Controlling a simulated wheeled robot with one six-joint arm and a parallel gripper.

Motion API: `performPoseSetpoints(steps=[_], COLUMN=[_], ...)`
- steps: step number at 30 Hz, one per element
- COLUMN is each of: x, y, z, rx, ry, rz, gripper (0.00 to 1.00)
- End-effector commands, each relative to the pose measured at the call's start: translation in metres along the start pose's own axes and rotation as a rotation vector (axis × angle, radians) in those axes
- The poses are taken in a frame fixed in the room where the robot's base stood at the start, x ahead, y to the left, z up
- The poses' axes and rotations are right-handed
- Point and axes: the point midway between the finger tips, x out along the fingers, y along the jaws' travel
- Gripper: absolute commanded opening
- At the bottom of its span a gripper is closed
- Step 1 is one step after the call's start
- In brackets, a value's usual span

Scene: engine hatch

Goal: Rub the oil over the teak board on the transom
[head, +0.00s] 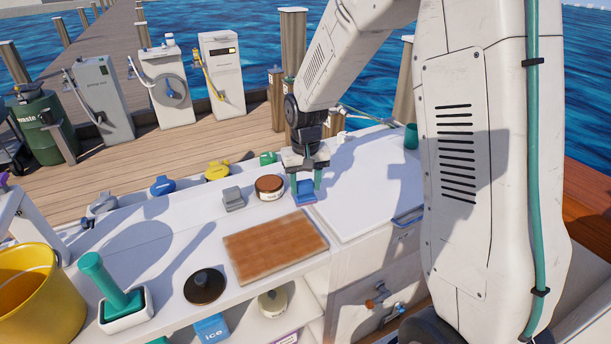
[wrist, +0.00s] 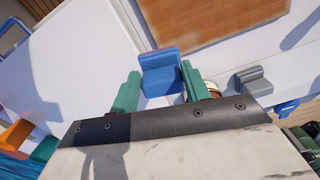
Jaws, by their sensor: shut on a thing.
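The brown teak board (head: 275,245) lies flat on the white counter; its edge also shows at the top of the wrist view (wrist: 215,18). My gripper (head: 308,182) is shut on a blue L-shaped block (wrist: 161,74), seen between the teal fingers in the wrist view. The block (head: 305,196) is behind the board's far right corner, close to the counter; I cannot tell if it touches. A round tin with a brown top (head: 270,188) stands just left of my gripper, behind the board. Its label is too small to read.
A grey block (head: 233,198) stands left of the tin. A dark round disc with a knob (head: 205,287), a green-handled tool in a white tray (head: 127,317) and a yellow bucket (head: 40,295) are in front left. White counter to the right is mostly clear.

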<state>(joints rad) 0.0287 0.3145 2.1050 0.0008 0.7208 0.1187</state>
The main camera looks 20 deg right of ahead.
Motion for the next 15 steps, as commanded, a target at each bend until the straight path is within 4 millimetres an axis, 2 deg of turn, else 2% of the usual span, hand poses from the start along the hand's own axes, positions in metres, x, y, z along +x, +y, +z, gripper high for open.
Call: performPoseSetpoints(steps=[6, 15], x=[-0.019, -0.024], y=[0.0, 0.0], z=[0.0, 0.0], rx=[0.0, 0.0], ry=[0.0, 0.0], rz=[0.0, 0.0], gripper=[0.1, 0.1])
